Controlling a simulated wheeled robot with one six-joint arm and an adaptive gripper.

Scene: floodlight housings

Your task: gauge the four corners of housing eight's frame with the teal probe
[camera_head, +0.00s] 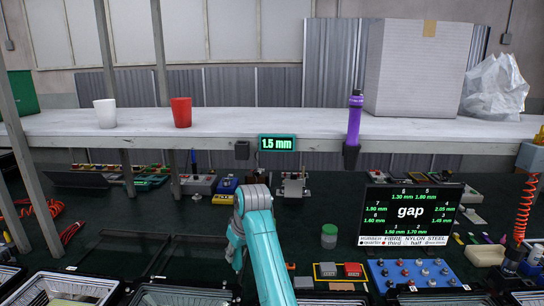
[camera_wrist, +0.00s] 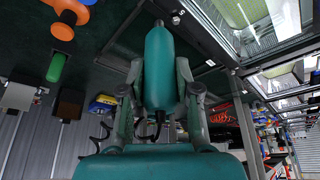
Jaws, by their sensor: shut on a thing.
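The teal probe (camera_wrist: 158,70) is held between the two fingers of my gripper (camera_wrist: 160,95) in the wrist view; a thin dark piece shows at its lower end. In the head view my teal arm (camera_head: 262,245) reaches down at the lower middle, and the gripper and probe cannot be made out. Black-framed housings with glass stand along the front edge, one at lower left (camera_head: 72,288); housing frames also show at upper right in the wrist view (camera_wrist: 285,62). No number is readable on them. A teal-edged display (camera_head: 277,143) reads 1.5 mm.
A black screen (camera_head: 410,213) marked "gap" lists numbered millimetre values.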

